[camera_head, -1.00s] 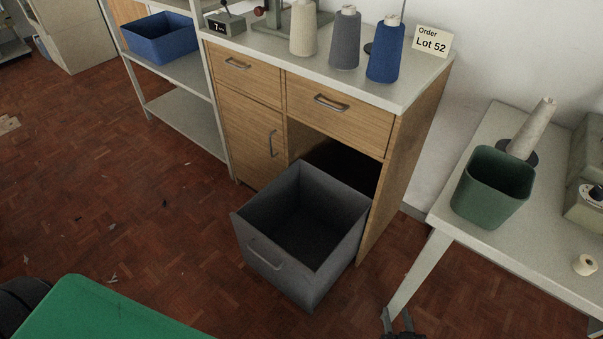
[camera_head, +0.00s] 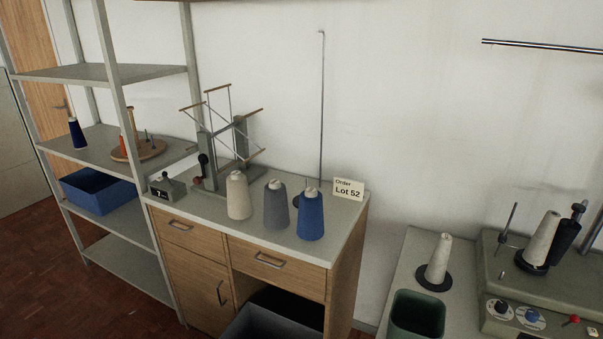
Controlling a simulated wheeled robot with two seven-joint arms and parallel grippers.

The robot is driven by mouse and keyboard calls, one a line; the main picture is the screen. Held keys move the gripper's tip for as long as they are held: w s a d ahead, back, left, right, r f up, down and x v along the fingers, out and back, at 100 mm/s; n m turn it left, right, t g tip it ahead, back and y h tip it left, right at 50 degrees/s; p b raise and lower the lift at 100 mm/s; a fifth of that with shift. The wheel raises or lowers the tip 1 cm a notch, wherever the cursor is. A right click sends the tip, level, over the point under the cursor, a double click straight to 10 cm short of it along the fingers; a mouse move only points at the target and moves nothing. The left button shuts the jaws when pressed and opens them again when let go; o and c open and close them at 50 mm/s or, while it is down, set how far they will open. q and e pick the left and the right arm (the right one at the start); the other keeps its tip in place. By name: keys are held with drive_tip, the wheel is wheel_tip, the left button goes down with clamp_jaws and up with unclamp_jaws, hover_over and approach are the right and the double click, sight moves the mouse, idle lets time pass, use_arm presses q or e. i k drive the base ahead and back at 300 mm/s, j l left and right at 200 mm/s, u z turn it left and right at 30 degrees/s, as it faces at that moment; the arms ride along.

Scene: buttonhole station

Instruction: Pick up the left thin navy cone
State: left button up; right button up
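A thin navy cone (camera_head: 76,133) stands upright on the middle shelf at the far left, close to the shelf's front left post. A second thin, very dark cone (camera_head: 565,238) stands on the machine at the far right, beside a cream cone; it looks navy or black. A thicker blue cone (camera_head: 311,217) stands on the cabinet top. Neither of my grippers is in view.
The grey shelf unit (camera_head: 60,147) also holds a wooden peg stand (camera_head: 138,150) and a blue bin (camera_head: 98,191). The cabinet (camera_head: 190,208) carries a yarn winder, cream and grey cones and a "Lot 52" card (camera_head: 348,189).

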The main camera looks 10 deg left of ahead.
sight(435, 273)
drive_tip(key=u, duration=0.95)
drive_tip(key=l+z, duration=0.1)
drive_tip(key=z, duration=1.6)
